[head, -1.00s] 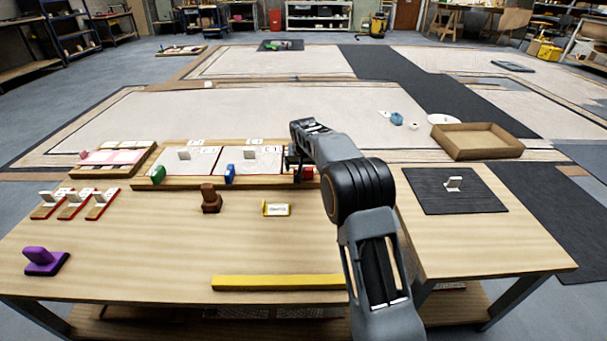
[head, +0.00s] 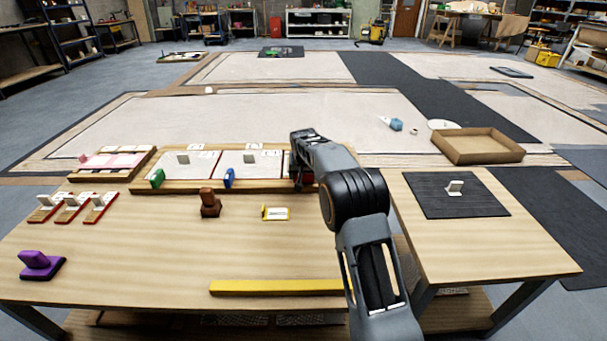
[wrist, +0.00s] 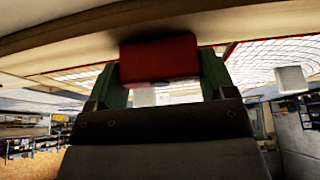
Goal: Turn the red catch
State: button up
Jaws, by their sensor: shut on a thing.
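The red catch (wrist: 159,58) shows in the wrist view as a red block between the two green fingers of my gripper (wrist: 160,75). The fingers are shut on it, one at each side. In the head view my gripper (head: 300,175) is at the right end of the wooden panel frame, and my arm hides most of the catch there. A green catch (head: 157,178) and a blue catch (head: 229,178) stand upright along the front edge of the same frame (head: 190,186), to the left.
On the table are a brown knob-like block (head: 210,204), a yellow-edged label (head: 276,213), a yellow bar (head: 275,287) and a purple block (head: 41,265). A black mat (head: 440,205) with a white piece lies right of my arm. The table's middle is mostly clear.

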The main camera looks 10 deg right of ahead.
jog(key=shift+c, duration=1.4)
jog(key=shift+r+p, duration=0.1)
jog(key=shift+p, duration=0.2)
jog(key=n+y+p, duration=0.1)
jog(key=n+p, duration=0.1)
jog(key=p, duration=0.1)
jog(key=shift+r+n, duration=0.15)
jog(key=shift+n, duration=0.25)
jog(key=n+y+p, duration=0.1)
jog(key=n+p, duration=0.1)
jog(key=n, duration=0.1)
jog(key=shift+n, duration=0.3)
jog(key=n+y+p, duration=0.1)
jog(key=n, duration=0.2)
jog(key=n+g+y, duration=0.1)
jog(key=n, duration=0.2)
jog(key=shift+g+p, duration=0.3)
jog(key=shift+p, duration=0.05)
jog(key=shift+f+n+g+y+p, duration=0.1)
jog(key=shift+n+g+y+p, duration=0.35)
jog(key=shift+n, duration=0.9)
jog(key=shift+f+n+g+y+p, duration=0.15)
jog(key=shift+n+g+p, duration=0.45)
jog(key=shift+n, duration=0.75)
jog(key=o, duration=0.9)
